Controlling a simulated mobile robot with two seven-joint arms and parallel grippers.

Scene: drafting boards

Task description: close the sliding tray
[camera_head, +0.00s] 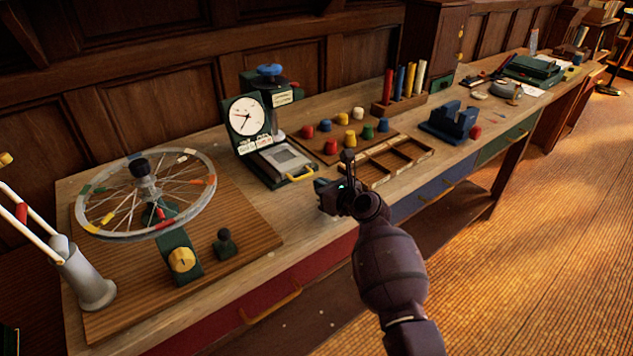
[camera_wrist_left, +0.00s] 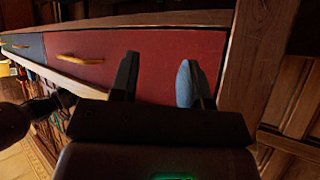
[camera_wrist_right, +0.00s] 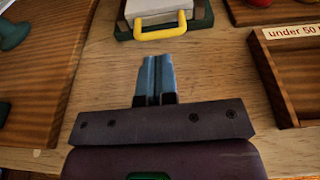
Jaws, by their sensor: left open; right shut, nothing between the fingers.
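The sliding tray (camera_head: 285,158) is a light grey plate on a dark green base, standing out in front of the dial device (camera_head: 247,118). Its yellow handle (camera_head: 301,174) faces the table's front edge. In the right wrist view, the tray (camera_wrist_right: 153,8) and yellow handle (camera_wrist_right: 161,27) are at the top. My right gripper (camera_head: 321,188) is shut and empty, with its blue fingertips (camera_wrist_right: 158,58) just short of the handle and apart from it. My left gripper (camera_wrist_left: 158,78) is open and empty, in front of a red drawer; the head view does not show it.
A spoked wheel (camera_head: 146,195) on a wooden board stands left of the tray. A compartment box (camera_head: 398,160) and a board of coloured knobs (camera_head: 345,140) lie to the right. The red drawer (camera_wrist_left: 170,68) has a yellow handle. Bare tabletop lies before the tray.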

